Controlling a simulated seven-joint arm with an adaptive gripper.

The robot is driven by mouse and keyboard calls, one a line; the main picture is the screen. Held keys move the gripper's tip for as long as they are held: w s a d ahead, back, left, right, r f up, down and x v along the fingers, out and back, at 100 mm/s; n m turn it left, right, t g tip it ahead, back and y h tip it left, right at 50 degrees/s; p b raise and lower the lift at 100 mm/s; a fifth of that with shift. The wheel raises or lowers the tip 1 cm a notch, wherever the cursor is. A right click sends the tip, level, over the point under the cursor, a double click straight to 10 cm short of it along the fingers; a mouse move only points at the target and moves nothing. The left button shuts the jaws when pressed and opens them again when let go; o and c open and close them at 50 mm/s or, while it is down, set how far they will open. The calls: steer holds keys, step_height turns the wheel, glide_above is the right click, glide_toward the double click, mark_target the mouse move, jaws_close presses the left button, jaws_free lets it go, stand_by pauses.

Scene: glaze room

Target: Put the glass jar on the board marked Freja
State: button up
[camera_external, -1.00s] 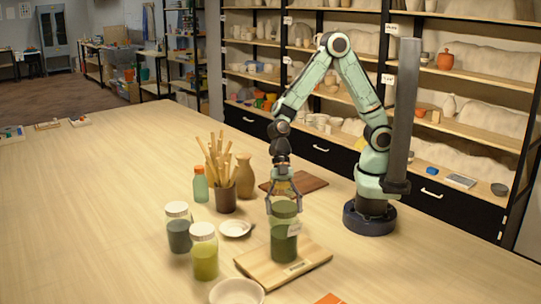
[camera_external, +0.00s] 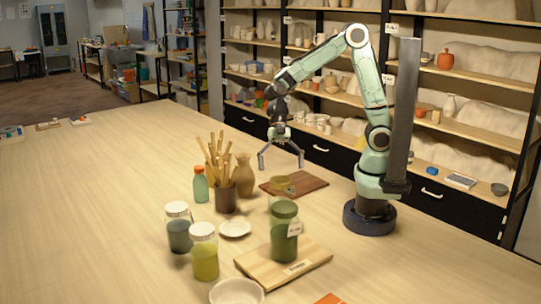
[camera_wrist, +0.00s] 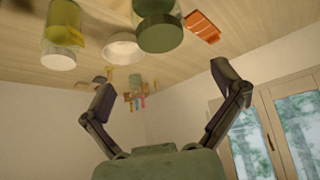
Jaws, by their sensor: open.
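A glass jar with green contents and a pale tag (camera_external: 284,236) stands upright on a light wooden board (camera_external: 258,269). The board has a small label whose lettering is too small to read. The jar's dark green top also shows in the wrist view (camera_wrist: 160,35). A clear jar-like thing with an amber upper part (camera_external: 280,186) is behind it, partly hidden. My gripper (camera_external: 281,166) is open and empty, above both and touching neither. Its spread fingers also show in the wrist view (camera_wrist: 163,80).
A white-lidded yellow-green jar (camera_external: 205,256) and a dark one (camera_external: 179,231) stand left of the board. A bowl (camera_external: 237,293), a small dish (camera_external: 235,228), a tool pot (camera_external: 224,198), a green bottle (camera_external: 200,186) and a vase (camera_external: 245,178) are near. A dark board (camera_external: 308,184) lies behind.

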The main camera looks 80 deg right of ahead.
steer(key=s+d+r+m+t+h, duration=0.1)
steer(key=s+d+m+h, duration=0.4)
steer(key=s+d+m, duration=0.8)
steer(key=d+m, duration=0.3)
steer(key=m, duration=0.3)
steer(key=shift+s+r+h, duration=0.2)
steer(key=shift+s+h, duration=0.2)
